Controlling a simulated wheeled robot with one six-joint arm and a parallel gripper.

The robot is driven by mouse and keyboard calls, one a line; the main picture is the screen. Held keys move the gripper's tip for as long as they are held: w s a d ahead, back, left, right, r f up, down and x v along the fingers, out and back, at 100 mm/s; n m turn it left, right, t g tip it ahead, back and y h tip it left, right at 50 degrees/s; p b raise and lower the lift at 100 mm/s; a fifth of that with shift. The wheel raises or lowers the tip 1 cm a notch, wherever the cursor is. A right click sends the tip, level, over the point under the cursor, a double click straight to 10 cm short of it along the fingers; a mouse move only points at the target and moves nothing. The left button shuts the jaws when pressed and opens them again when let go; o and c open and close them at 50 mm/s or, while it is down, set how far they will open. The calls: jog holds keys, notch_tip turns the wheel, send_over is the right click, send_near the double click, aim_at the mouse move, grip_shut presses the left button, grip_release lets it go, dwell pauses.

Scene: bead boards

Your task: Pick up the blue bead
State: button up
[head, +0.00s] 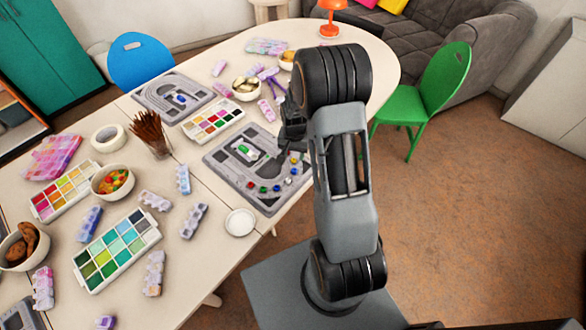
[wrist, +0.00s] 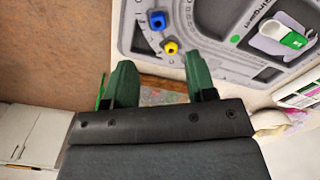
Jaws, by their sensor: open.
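A blue bead (wrist: 157,20) sits on the grey bead board (wrist: 215,62) at the top of the wrist view, with a yellow bead (wrist: 171,47) close beside it. My gripper (wrist: 160,76) is open, its two green fingers apart with nothing between them. In that view both beads lie beyond the fingertips, the yellow one closer to them. In the head view my gripper (head: 284,148) is over the right side of the board (head: 222,163), partly hidden by my arm. Small coloured beads, including a blue one (head: 277,188), line the board's near edge.
A white piece with a green block (wrist: 292,40) lies on the board. A palette (head: 213,119) and a second board (head: 150,98) stand farther left. A small white dish (head: 239,222) is near the table's front edge. A green chair (head: 430,90) stands at the right.

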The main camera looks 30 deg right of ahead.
aim_at(294, 169)
notch_tip(294, 169, down, 4)
jog(key=shift+r, duration=0.1)
jog(key=shift+s+f+p, duration=0.15)
jog(key=shift+f+p, duration=0.7)
jog(key=shift+f, duration=1.85)
grip_shut()
